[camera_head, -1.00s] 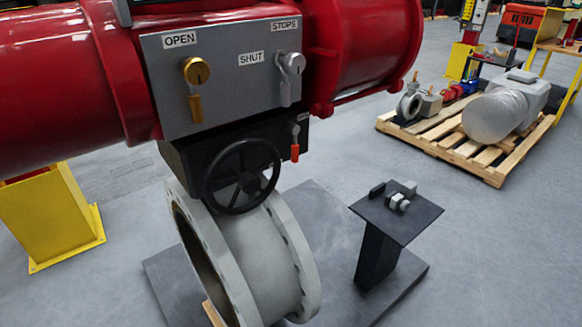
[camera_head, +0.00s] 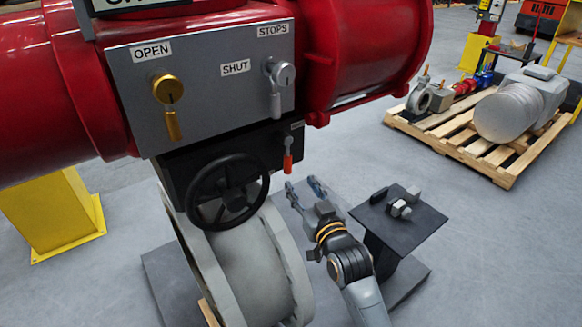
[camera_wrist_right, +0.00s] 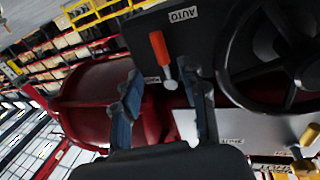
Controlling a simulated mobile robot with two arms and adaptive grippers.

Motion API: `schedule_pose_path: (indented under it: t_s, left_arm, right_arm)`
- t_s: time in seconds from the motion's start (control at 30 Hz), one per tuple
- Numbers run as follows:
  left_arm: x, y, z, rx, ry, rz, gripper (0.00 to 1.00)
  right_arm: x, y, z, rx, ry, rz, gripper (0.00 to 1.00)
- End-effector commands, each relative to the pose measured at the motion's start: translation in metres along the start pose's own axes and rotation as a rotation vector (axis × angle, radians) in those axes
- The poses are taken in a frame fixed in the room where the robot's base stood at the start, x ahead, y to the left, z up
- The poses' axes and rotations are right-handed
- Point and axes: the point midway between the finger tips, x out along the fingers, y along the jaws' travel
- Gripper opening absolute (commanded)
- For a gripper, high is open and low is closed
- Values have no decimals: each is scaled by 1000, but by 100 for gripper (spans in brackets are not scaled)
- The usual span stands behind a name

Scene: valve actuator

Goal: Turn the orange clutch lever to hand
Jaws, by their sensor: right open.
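The orange clutch lever (camera_head: 288,161) hangs down from the right end of the black gearbox, under the grey panel. In the right wrist view the orange lever (camera_wrist_right: 160,50) shows ahead of the fingers, with its pale pivot (camera_wrist_right: 170,85) between them and an AUTO label (camera_wrist_right: 183,15) nearby. My right gripper (camera_head: 303,186) is open and empty, just below and right of the lever in the head view. Its two spread blue-grey fingers also show in the right wrist view (camera_wrist_right: 163,103). I cannot tell any contact with the lever. My left gripper is not in view.
A black handwheel (camera_head: 229,191) sits left of the lever. The grey panel (camera_head: 210,85) above carries a brass handle and a grey handle. A dark pedestal table (camera_head: 425,222) with small parts stands right of my arm. A pallet (camera_head: 490,150) is farther back.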

Motion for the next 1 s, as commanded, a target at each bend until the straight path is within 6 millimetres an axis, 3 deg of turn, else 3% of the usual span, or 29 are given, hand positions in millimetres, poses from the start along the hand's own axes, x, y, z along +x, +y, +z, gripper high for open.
schedule_pose_path:
  t_s: [0.2,0.43,0.9,1.0]
  left_arm:
    - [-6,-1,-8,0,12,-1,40]
    - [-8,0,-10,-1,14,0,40]
    - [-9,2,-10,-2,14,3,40]
    - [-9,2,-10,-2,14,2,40]
  right_arm:
    - [42,0,-2,-1,0,1,43]
    - [70,0,0,0,0,1,43]
    - [80,0,0,0,0,1,43]
    - [80,0,1,0,0,0,24]
